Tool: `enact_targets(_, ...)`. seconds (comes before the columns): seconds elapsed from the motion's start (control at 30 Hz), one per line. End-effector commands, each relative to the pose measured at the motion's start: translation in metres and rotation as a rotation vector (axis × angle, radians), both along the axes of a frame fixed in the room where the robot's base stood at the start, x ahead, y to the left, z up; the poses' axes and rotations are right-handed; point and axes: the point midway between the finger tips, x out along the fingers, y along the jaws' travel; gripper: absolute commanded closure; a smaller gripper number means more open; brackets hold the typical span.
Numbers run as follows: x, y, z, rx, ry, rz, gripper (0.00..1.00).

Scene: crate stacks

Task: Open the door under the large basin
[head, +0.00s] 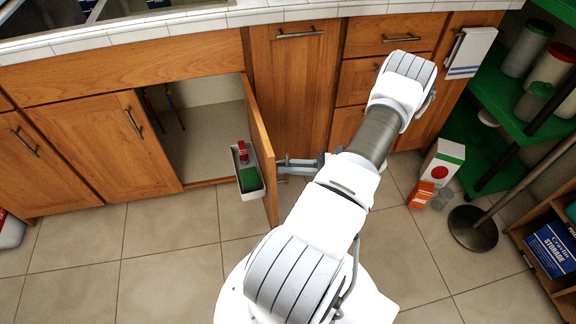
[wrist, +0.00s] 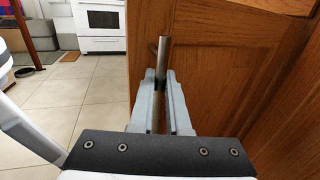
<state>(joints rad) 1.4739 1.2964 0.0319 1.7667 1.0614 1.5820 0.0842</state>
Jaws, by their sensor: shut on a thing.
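The wooden door (head: 262,150) under the basin (head: 45,16) stands swung out from the cabinet, seen nearly edge-on in the head view. A white caddy (head: 251,178) with a red item and a green sponge hangs on its inner side. In the wrist view the door's outer face (wrist: 225,62) fills the right half. My gripper (head: 284,165) is at the door's outer side. In the wrist view its fingers (wrist: 160,88) are shut on the upright metal handle (wrist: 164,52), whose top shows above them.
The cabinet inside (head: 205,135) shows open, with a pale floor. A neighbouring door (head: 100,140) at left is closed. Green shelves (head: 500,100), a cereal box (head: 443,160) and a round stand base (head: 473,228) are at right. Tiled floor (head: 165,265) in front is clear.

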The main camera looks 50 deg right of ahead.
Motion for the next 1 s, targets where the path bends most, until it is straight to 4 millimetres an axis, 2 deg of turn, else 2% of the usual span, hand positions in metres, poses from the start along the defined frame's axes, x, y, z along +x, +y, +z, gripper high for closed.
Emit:
enact_targets(0.23,0.002,-0.002,0.001,-0.002,-0.002,-0.005,1.0)
enact_targets(0.27,0.002,-0.002,0.001,-0.002,-0.002,-0.005,0.84)
enact_targets(0.4,0.002,-0.001,0.001,-0.002,-0.001,-0.003,0.59)
enact_targets(0.43,0.002,-0.001,0.001,-0.002,-0.001,-0.003,0.55)
enact_targets(0.87,0.0,-0.001,0.0,-0.001,-0.001,-0.002,0.55)
enact_targets(1.0,-0.01,-0.009,0.001,-0.001,0.0,-0.005,0.55)
